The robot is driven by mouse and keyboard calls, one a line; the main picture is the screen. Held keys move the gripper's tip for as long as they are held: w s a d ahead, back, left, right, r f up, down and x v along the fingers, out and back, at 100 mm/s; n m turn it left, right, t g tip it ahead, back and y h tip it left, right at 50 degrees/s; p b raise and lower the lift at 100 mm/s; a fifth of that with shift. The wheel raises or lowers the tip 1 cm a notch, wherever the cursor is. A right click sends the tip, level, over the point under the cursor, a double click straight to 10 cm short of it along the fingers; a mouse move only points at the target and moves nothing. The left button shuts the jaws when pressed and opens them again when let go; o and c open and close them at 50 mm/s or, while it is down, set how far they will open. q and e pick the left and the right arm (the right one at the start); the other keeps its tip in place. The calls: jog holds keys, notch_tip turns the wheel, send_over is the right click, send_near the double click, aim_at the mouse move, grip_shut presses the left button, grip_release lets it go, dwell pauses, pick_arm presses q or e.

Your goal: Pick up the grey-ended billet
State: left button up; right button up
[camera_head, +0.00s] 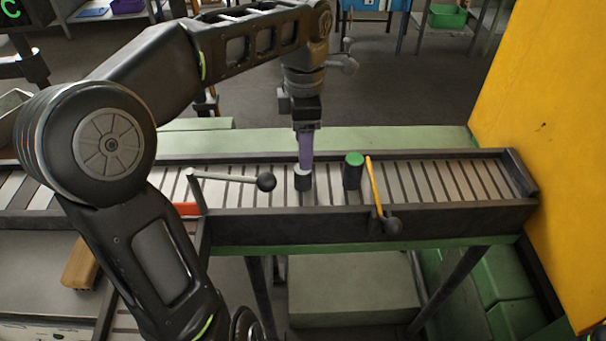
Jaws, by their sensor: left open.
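The grey-ended billet (302,183) stands upright on the slatted conveyor, a short dark cylinder with a light grey top. My left gripper (305,165) points down directly over it, its purple finger reaching to about the billet's top. The gripper is open. From this side one finger hides the other, so I cannot tell whether the fingers straddle the billet or touch it. A green-ended billet (353,172) stands upright just to the right. My right gripper is not in view.
A lever with a black ball knob (266,182) reaches close to the grey-ended billet from the left. A yellow wall (560,130) closes the right side.

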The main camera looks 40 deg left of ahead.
aim_at(303, 177)
pick_arm(q)
notch_tip(303, 177, down, 2)
jog(key=shift+f+b, duration=0.2)
jog(key=shift+b, duration=0.2)
jog(key=shift+s+f+p, duration=0.1)
jog(key=shift+f+p, duration=0.25)
jog(key=shift+f, duration=0.15)
notch_tip(303, 177, down, 4)
jog(key=shift+r+p, duration=0.25)
jog(key=shift+p, duration=0.25)
jog(key=shift+f, duration=0.3)
grip_shut()
